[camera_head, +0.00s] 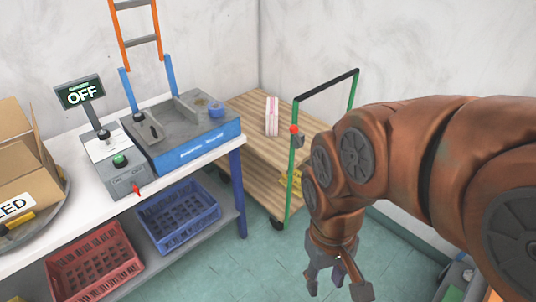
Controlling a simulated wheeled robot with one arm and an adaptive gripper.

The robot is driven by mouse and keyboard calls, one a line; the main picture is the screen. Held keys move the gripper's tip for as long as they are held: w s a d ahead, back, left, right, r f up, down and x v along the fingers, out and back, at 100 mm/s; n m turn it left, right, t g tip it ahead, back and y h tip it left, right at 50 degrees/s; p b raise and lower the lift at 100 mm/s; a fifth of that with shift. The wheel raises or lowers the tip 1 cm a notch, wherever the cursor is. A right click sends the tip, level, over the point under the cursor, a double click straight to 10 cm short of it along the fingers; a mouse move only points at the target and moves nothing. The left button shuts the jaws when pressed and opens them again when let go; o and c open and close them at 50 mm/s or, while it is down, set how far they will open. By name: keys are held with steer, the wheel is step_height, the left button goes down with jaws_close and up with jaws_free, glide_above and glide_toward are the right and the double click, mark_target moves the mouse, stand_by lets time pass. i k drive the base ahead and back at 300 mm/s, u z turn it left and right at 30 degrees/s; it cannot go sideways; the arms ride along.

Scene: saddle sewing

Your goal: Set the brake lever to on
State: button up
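A small lever with a red knob (295,130) sits on the left green post of the cart's handle; it looks like the brake lever. Its grey mount is just below and right of the knob, and my arm is close to it in the picture. No on or off marking can be read there. The cart (250,107) has a wooden deck and a green frame with a black top bar. My gripper (325,284) points down at the bottom of the view, well below the lever. Its fingertips look apart and nothing shows between them.
A white workbench (70,160) on the left carries a blue machine (200,148), a control box (125,175), an OFF display (80,92) and a cardboard box (25,165). Red and blue crates sit below. A pink-white box (272,117) stands on the cart. Green floor is open in front.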

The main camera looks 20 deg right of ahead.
mark_target(294, 129)
steer(key=k, duration=0.4)
steer(key=u, duration=1.3)
steer(key=i, duration=0.9)
steer(key=z, duration=0.35)
steer(key=i, duration=0.75)
steer(key=z, duration=1.2)
steer(key=i, duration=0.2)
steer(key=z, duration=0.05)
